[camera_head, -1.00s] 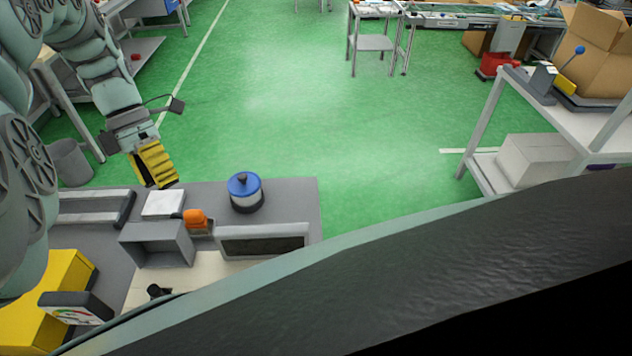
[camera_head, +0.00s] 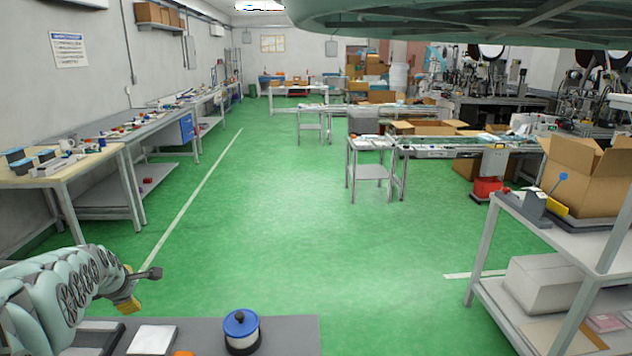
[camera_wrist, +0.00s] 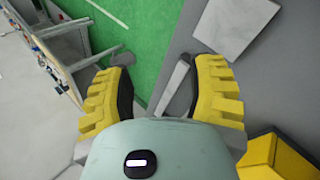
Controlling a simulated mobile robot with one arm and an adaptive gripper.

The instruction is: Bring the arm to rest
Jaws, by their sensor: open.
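My gripper (camera_wrist: 162,92) has yellow ribbed fingers spread apart, with nothing between them, in the wrist view. In the head view my arm (camera_head: 75,290) is folded low at the left. Part of the yellow gripper (camera_head: 128,304) shows at its end, beside the back left of a grey deck (camera_head: 290,335).
A blue-lidded pot (camera_head: 241,330) stands on the deck, right of a white square (camera_head: 152,340). Workbenches (camera_head: 60,170) line the left wall. A shelf unit (camera_head: 560,240) with a cardboard box (camera_head: 585,178) stands at the right. The green floor between is clear.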

